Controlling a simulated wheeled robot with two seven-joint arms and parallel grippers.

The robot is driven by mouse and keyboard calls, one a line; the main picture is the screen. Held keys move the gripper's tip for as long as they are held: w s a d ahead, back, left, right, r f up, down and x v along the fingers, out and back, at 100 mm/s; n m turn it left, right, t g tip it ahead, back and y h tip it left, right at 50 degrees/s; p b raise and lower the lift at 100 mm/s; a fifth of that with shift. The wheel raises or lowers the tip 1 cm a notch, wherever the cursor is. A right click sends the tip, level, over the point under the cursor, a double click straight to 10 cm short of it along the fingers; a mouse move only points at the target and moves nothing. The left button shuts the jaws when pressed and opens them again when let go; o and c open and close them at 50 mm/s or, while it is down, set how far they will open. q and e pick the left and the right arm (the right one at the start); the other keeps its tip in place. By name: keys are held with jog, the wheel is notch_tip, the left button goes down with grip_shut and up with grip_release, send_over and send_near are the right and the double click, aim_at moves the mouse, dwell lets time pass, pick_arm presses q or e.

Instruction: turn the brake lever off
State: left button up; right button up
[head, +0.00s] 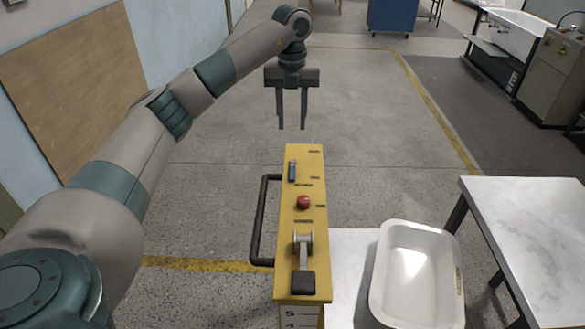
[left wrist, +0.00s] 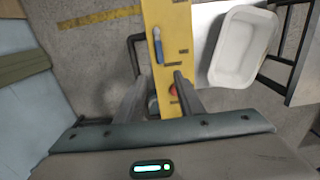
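A yellow control panel (head: 313,235) stands upright in front of me. On its top are a small blue lever (head: 292,171) at the far end, a red button (head: 303,202) in the middle and a large grey lever with a black grip (head: 304,283) at the near end. I cannot read which one is labelled brake. My left gripper (head: 291,127) is open and empty, fingers down, above the panel's far end. In the left wrist view, the blue lever (left wrist: 158,46) lies beyond the fingers, and the red button (left wrist: 173,91) is partly hidden. My right gripper is not in view.
A black handle rail (head: 258,220) runs along the panel's left side. The floor behind the panel is clear.

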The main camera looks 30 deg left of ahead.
aim_at(292, 174)
pick_arm(q)
notch_tip(292, 174, down, 16)
jog(key=p, duration=0.6)
jog(key=shift+f, duration=0.1)
jog(key=shift+f+p, duration=0.3)
jog(key=shift+f, duration=0.25)
jog(key=shift+c, duration=0.6)
grip_shut()
